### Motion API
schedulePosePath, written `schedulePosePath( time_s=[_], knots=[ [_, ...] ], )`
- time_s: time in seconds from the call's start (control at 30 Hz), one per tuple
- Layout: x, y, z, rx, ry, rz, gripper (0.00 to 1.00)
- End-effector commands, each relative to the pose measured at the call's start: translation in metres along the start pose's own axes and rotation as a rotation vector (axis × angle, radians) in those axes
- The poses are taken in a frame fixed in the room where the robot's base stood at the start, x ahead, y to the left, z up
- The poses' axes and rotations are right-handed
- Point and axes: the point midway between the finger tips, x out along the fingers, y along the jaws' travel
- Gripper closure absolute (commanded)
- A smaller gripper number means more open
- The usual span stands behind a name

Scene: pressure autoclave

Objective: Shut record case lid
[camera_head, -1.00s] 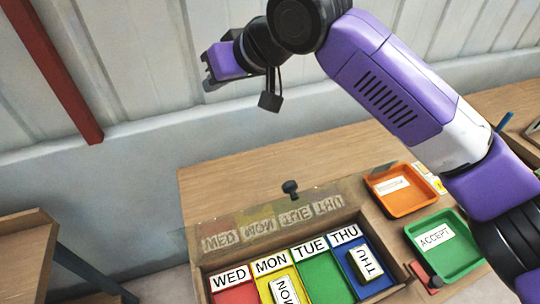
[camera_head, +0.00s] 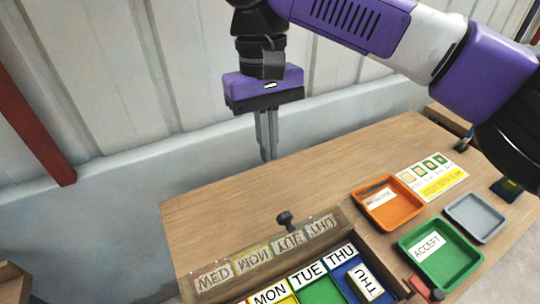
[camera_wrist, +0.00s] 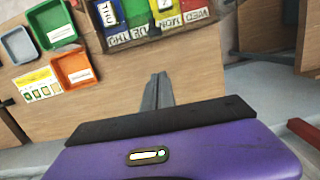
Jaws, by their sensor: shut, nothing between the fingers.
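The record case (camera_head: 370,238) sits at the front of the wooden table with its lid open. The clear lid (camera_head: 262,252) stands up at the back of the case, with a dark knob (camera_head: 285,219) at its far edge. The compartments show day labels, and a THU block (camera_head: 366,283) lies in the blue one. The case also shows upside down in the wrist view (camera_wrist: 150,42). My gripper (camera_head: 267,158) points down, shut and empty, above the table's back edge, behind the lid and apart from it. Its shut fingers also show in the wrist view (camera_wrist: 157,90).
An orange tray (camera_head: 365,199), a green ACCEPT tray (camera_head: 408,250) and a grey tray (camera_head: 475,236) stand right of the case. A printed card (camera_head: 440,181) lies behind them. The table behind the lid is clear. A wall (camera_head: 120,195) runs behind the table.

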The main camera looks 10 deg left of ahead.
Motion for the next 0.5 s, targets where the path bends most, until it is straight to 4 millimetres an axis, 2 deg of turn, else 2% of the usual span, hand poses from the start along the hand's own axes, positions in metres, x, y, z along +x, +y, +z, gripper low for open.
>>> schedulePosePath(
  time_s=[0.4,0.5],
  knots=[
    [0.08,0.0,0.001,-0.002,-0.001,-0.001,1.0],
    [0.083,0.001,0.012,-0.002,0.002,0.001,1.0]
  ],
)
